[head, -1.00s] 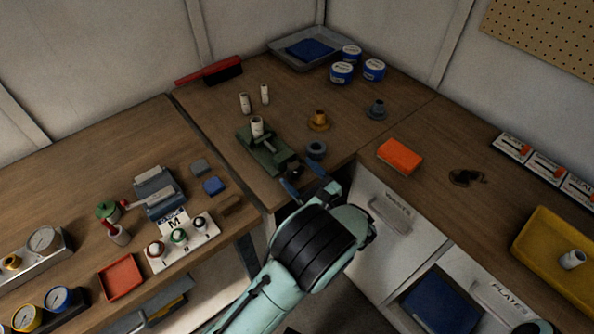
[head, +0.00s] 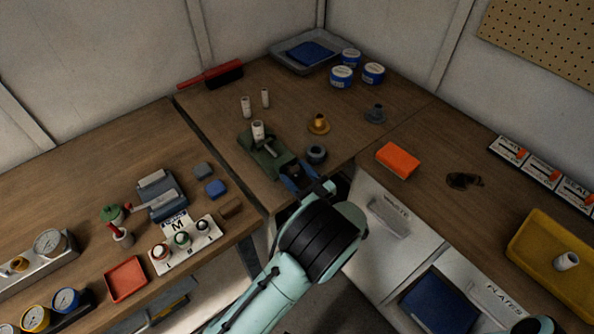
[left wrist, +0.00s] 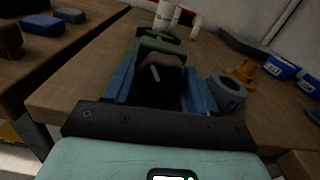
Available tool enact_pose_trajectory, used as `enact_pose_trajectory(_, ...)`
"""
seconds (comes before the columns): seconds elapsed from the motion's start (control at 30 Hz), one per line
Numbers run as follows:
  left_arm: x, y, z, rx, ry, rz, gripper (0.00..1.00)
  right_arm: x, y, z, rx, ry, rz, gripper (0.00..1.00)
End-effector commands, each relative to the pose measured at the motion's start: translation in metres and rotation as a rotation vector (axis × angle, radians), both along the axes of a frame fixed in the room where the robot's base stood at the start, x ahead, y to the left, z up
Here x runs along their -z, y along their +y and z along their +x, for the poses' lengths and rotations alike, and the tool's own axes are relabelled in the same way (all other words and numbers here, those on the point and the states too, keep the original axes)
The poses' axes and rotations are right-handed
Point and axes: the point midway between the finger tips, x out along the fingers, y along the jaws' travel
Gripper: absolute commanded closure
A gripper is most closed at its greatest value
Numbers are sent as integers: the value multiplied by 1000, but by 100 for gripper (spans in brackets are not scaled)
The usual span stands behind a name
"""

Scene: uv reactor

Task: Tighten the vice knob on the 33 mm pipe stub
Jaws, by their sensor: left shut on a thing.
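The green vice (head: 260,152) stands near the front edge of the corner bench, with a white pipe stub (head: 258,131) upright in it. In the left wrist view the vice (left wrist: 161,47) is straight ahead, with the stub (left wrist: 166,14) behind its front part. My left gripper (head: 299,177) is at the near end of the vice. Its blue fingers sit on both sides of the black knob (left wrist: 163,84), shut on it. The knob is mostly hidden by the gripper in the head view.
A grey ring-shaped part (head: 316,154) stands close to the right of the gripper, also seen in the left wrist view (left wrist: 227,94). An orange flanged part (head: 318,123) and two white stubs (head: 255,103) stand behind. The bench beyond is mostly clear.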

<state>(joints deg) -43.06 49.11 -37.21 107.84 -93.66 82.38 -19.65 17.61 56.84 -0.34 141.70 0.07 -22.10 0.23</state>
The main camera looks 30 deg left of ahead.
Motion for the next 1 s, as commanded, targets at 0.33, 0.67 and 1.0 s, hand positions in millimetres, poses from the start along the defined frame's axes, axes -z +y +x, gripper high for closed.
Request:
enact_pose_trajectory(0.33, 2, 0, -1, 0, 93, 32, 75, -20, 0, 10, 0, -12, 0, 36)
enact_pose_trajectory(0.67, 2, 0, -1, -1, 91, 31, 20, -19, 0, 10, 0, -11, 1, 36)
enact_pose_trajectory(1.0, 2, -11, -5, 2, 89, 31, 20, -18, 0, 9, -1, -11, 0, 36)
